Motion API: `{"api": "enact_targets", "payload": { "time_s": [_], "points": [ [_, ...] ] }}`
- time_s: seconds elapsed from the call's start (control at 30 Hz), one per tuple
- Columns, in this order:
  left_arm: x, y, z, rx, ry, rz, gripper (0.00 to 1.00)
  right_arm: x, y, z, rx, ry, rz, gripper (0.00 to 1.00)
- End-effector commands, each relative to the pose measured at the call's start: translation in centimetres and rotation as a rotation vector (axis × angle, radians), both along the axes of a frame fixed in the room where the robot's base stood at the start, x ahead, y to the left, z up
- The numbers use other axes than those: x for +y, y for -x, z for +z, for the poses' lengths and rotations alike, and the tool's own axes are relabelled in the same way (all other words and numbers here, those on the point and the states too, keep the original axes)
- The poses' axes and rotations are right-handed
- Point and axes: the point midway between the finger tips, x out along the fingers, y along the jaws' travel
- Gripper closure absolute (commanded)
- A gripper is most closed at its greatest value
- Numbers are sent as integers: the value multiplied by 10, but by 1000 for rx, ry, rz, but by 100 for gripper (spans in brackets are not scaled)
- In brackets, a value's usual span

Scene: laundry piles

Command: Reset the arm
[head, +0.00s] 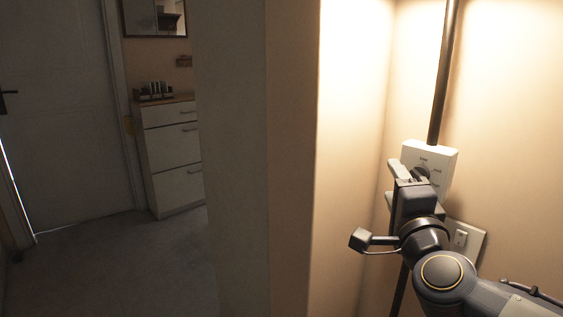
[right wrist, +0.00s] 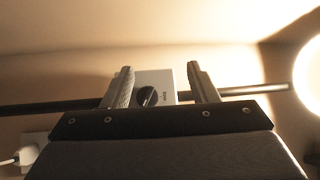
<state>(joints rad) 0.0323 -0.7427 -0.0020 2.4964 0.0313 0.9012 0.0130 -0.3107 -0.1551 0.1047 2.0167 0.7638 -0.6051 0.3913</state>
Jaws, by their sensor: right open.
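My right gripper (head: 392,181) is raised in front of a white control box with a dark knob (head: 430,157) on the lamp pole at the right of the head view. In the right wrist view, my right gripper (right wrist: 160,82) is open, with its two fingers apart. The white box (right wrist: 168,79) and its dark knob show between and beyond the fingers. Nothing is held. Whether a finger touches the box cannot be told. My left gripper is out of view.
A dark pole (head: 444,70) runs up from the box beside the lit wall. A wall switch plate (head: 461,239) is just below. A wall corner (head: 290,160) stands left of the arm. Beyond it are a white cabinet (head: 172,170), a door (head: 60,120) and clear floor (head: 130,265).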

Motion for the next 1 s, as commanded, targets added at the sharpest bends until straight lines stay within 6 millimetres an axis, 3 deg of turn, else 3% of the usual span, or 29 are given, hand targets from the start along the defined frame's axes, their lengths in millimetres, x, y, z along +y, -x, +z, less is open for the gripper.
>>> {"api": "enact_targets", "payload": {
  "time_s": [0.17, 0.4, 0.5, 0.7, 0.83, 1.0],
  "points": [
    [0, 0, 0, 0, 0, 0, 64, 10, 39, -52, 147, 310, 211, 47],
    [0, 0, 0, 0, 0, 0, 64, 13, 117, -158, 435, 688, 491, 47],
    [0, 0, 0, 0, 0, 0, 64, 10, 153, -198, 554, 799, 592, 47],
    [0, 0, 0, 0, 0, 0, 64, -1, 215, -257, 758, 938, 752, 47],
    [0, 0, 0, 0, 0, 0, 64, -8, 253, -287, 877, 997, 843, 47],
    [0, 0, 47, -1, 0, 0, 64, -8, 253, -241, 881, 1000, 851, 47]
  ]
}}
